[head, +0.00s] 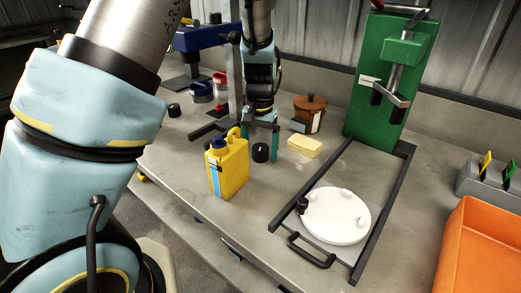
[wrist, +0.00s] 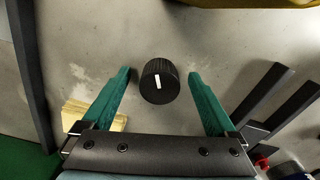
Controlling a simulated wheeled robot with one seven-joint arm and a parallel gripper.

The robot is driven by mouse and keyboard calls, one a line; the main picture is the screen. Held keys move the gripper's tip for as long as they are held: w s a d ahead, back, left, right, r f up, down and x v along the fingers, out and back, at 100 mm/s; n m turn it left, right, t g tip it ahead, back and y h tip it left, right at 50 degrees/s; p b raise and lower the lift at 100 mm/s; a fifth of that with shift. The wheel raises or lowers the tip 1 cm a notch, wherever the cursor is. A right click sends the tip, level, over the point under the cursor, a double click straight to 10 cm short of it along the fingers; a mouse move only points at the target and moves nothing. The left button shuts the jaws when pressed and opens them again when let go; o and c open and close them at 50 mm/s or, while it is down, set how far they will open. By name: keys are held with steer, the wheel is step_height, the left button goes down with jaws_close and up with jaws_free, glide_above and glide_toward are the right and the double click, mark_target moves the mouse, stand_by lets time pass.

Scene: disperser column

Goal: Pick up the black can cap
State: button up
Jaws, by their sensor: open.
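A short black cap (head: 260,153) with ridged sides stands on the workbench, right of the yellow can (head: 229,168). In the wrist view the black cap (wrist: 159,88) shows a white stripe and lies between the two teal fingers, with bare gaps on both sides. My gripper (head: 262,156) is open and points down around the cap; it also shows in the wrist view (wrist: 159,73). No finger visibly touches the cap.
A yellow block (head: 304,146) and a brown pot (head: 309,113) stand close right of my gripper. A dark rail frame (head: 382,205) surrounds the white round disc (head: 337,216). A green press (head: 385,85) stands behind; an orange bin (head: 485,250) is right. Bare bench lies in front of the cap.

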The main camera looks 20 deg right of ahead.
steer(key=shift+c, duration=0.4)
steer(key=c, duration=1.3)
steer(key=shift+r, duration=0.15)
